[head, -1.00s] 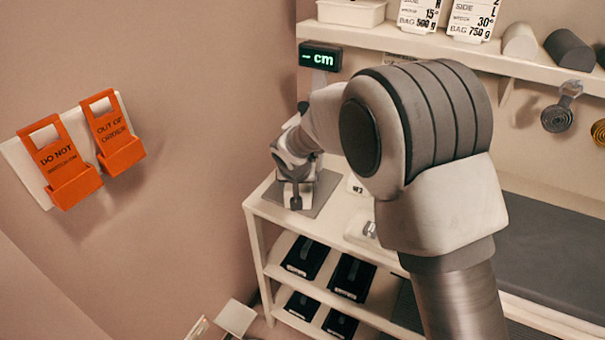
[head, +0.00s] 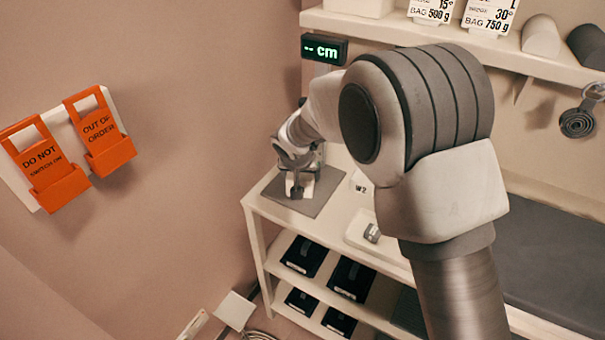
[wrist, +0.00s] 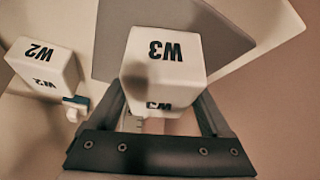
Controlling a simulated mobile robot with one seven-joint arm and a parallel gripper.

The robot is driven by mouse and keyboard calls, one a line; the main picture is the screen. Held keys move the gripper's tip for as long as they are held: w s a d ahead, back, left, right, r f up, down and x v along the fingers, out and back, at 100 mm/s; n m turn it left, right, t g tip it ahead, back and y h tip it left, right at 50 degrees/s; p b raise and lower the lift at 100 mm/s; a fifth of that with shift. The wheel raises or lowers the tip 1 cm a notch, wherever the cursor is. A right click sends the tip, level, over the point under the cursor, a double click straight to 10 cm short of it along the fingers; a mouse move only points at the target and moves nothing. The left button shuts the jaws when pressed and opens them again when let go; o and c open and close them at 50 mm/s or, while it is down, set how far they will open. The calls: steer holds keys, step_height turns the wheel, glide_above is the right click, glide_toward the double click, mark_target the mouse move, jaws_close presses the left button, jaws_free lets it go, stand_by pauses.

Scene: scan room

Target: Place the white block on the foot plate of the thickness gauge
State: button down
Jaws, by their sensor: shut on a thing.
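The white block marked W3 (wrist: 165,60) is between the fingers of my gripper (wrist: 162,88) in the wrist view, and the gripper is shut on it. The grey foot plate (wrist: 113,45) shows behind the block; I cannot tell whether the block touches it. In the head view, the foot plate (head: 318,203) lies on the left end of the bench, and my gripper (head: 298,188) is over it. The gauge's display (head: 324,49) reads "-- cm" above. My arm hides much of the gauge.
A second white block marked W2 (wrist: 45,65) stands beside the plate; it also shows in the head view (head: 361,183). A white tray (head: 360,228) with a small grey thing is on the bench to the right. Orange tag holders (head: 100,138) hang on the left wall.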

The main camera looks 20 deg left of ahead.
steer(key=shift+f, duration=0.15)
jaws_free()
steer(key=shift+r+p, duration=0.3)
steer(key=shift+r, duration=0.1)
steer(key=v, duration=0.3)
steer(key=s+d+b, duration=0.1)
steer(key=s+d, duration=0.2)
steer(key=s, duration=0.8)
steer(key=shift+s+d+f+b, duration=0.2)
steer(key=shift+s+d+b, duration=0.05)
steer(key=shift+d+b, duration=0.15)
